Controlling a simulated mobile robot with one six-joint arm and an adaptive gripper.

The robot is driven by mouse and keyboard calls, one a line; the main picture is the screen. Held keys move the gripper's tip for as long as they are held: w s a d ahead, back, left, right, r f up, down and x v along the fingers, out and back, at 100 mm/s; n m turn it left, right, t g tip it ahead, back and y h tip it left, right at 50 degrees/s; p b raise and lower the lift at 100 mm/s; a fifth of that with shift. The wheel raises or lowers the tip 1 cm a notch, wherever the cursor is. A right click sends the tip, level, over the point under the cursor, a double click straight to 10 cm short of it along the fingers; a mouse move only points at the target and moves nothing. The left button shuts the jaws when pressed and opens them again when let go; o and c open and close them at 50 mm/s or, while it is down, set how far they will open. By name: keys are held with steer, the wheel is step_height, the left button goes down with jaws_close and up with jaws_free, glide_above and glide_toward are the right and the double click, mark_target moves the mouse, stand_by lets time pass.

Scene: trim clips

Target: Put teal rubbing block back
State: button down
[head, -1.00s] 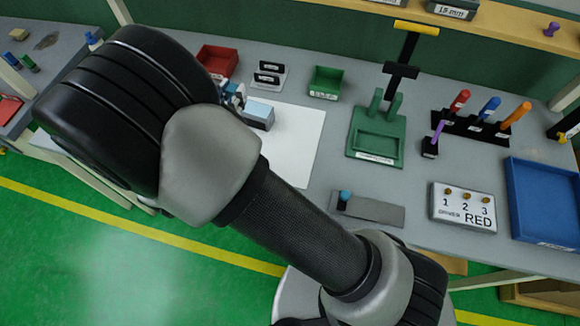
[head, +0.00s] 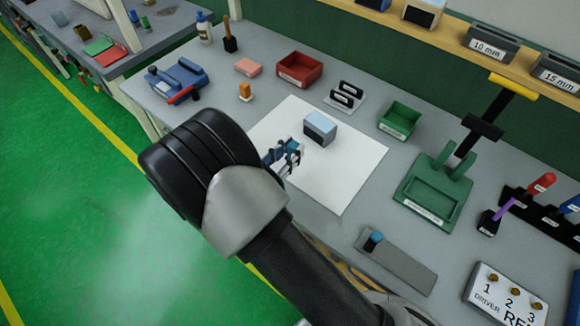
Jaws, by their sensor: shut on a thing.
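My gripper (head: 287,154) is shut on the teal rubbing block (head: 292,146), of which only a small teal part shows between the fingers. The gripper is over the left edge of the white sheet (head: 338,178).
A black double holder (head: 346,94), red tray (head: 299,69) and green tray (head: 398,119) stand behind the sheet. An orange piece (head: 245,90) and blue tool (head: 178,76) are at left. A grey plate with a teal-topped knob (head: 374,240) and a green fixture (head: 433,190) are at right.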

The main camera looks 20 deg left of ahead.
steer(key=shift+f+b, duration=0.75)
steer(key=shift+f, duration=1.85)
steer(key=shift+f, duration=0.2)
steer(key=c, duration=1.4)
jaws_free()
steer(key=shift+o, duration=0.2)
steer(key=shift+r, duration=0.1)
